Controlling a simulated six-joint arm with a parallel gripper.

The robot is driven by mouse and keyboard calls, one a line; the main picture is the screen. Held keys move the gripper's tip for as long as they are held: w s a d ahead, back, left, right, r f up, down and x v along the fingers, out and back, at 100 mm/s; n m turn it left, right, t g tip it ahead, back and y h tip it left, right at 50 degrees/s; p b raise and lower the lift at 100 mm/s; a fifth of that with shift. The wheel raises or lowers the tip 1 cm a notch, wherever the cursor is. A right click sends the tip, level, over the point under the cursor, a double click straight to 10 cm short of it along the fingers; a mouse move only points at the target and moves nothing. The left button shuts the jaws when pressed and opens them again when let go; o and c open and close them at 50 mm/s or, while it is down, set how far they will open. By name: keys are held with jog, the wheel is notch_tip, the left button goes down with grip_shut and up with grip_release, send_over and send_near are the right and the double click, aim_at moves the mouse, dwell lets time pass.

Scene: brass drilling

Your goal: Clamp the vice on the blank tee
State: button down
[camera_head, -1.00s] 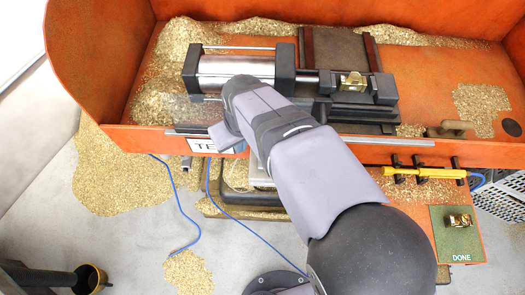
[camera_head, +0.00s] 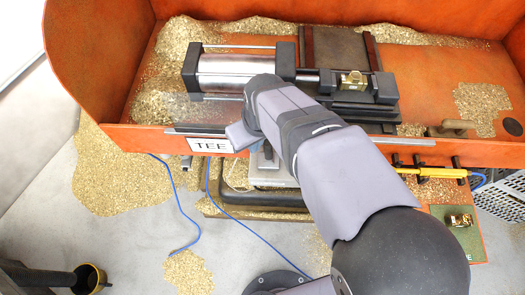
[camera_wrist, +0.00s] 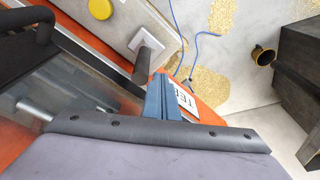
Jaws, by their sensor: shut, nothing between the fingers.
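The vice (camera_head: 385,88) sits in the orange tray, with a silver cylinder (camera_head: 235,72) on its left and a rod running toward dark jaws. The brass blank tee (camera_head: 353,80) lies between the jaws; whether they touch it on both sides I cannot tell. My gripper shows in the wrist view with its blue fingers (camera_wrist: 160,97) together and empty. They are over the tray's front edge, close to the TEE sign (camera_head: 211,146) and a dark upright lever (camera_wrist: 143,66) on a pale plate (camera_wrist: 147,44). In the head view my arm hides most of this spot.
A yellow tool (camera_head: 430,172) hangs on the tray's front at the right. A green DONE pad (camera_head: 466,239) holds another brass piece (camera_head: 458,219). A yellow round button (camera_wrist: 100,9) is near the lever. Brass chips (camera_head: 485,105) lie around, and a blue hose (camera_head: 180,205) trails on the floor.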

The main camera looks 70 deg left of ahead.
aim_at(269, 143)
jog(key=shift+w+d, duration=0.25)
jog(key=shift+w, duration=0.55)
jog(key=shift+w+d, duration=0.25)
jog(key=shift+w, duration=0.5)
notch_tip(269, 143, up, 9)
jog(key=s+p, duration=0.1)
jog(key=p, duration=0.6)
jog(key=shift+s+a, duration=0.25)
jog(key=shift+s, duration=0.05)
